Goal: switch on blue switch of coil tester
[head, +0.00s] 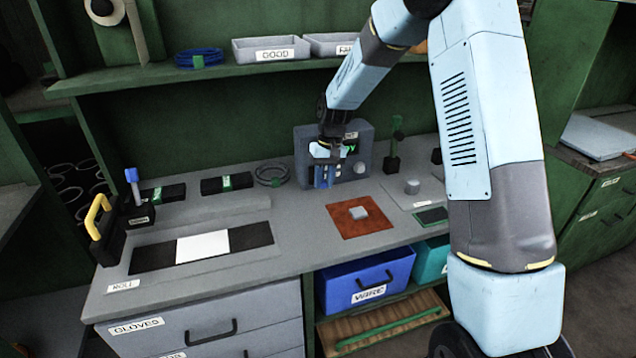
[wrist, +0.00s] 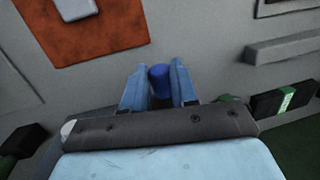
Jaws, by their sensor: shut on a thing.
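The coil tester (head: 357,170) is a grey box with a dark display and green reading. It stands upright at the back of the bench. My gripper (head: 325,177) is in front of its left part, pointing down, and hides that part of its face. In the wrist view, my gripper's two blue fingers (wrist: 159,88) close on a rounded dark blue piece (wrist: 160,76), which looks like the blue switch. The head view does not show this piece clearly. I cannot tell the switch's on or off position.
An orange-brown mat (head: 349,224) with a grey block (head: 358,213) lies in front of the tester. A dark cable coil (head: 271,174) is to its left and a green-topped stand (head: 392,155) to its right. A shelf (head: 250,72) with trays runs above.

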